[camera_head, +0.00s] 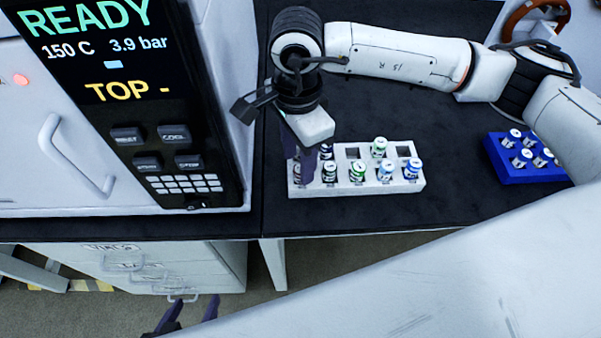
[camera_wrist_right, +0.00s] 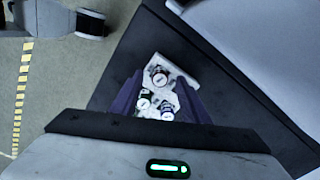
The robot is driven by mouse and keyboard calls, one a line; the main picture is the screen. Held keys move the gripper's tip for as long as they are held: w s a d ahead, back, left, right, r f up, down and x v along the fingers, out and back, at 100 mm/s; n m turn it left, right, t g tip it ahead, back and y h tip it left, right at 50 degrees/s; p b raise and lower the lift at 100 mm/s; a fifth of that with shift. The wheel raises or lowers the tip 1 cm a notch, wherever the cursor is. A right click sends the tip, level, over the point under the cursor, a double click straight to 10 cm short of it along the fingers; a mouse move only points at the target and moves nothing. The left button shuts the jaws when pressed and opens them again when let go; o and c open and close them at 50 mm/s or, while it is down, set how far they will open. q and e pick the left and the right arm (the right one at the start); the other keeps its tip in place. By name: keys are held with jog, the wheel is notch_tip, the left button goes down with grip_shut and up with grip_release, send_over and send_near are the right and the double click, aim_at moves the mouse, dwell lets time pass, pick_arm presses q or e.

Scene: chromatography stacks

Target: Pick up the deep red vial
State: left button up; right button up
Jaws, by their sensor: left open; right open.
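The deep red vial (camera_head: 297,172) stands in the front left corner of the white rack (camera_head: 352,191), partly hidden by my right gripper's fingers. In the right wrist view its dark red-ringed cap (camera_wrist_right: 158,75) shows between and slightly beyond the fingers. My right gripper (camera_head: 300,160) is open and points down over the rack's left end, with nothing visibly held. In the wrist view its purple fingers (camera_wrist_right: 156,98) stand on either side of several vials. My left gripper (camera_head: 191,312) is open and empty at the bottom edge of the head view, below the counter level.
Several other vials stand close by in the rack, including a green-ringed one (camera_head: 357,171) and a blue one (camera_head: 412,169). A blue rack (camera_head: 505,170) with vials stands to the right. A tall instrument (camera_head: 225,90) rises just left of my right gripper.

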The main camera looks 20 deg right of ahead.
jog(key=shift+w+d+f, duration=0.1)
jog(key=shift+d+f, duration=0.05)
jog(key=shift+f, duration=1.35)
grip_shut()
jog(key=shift+r, duration=0.1)
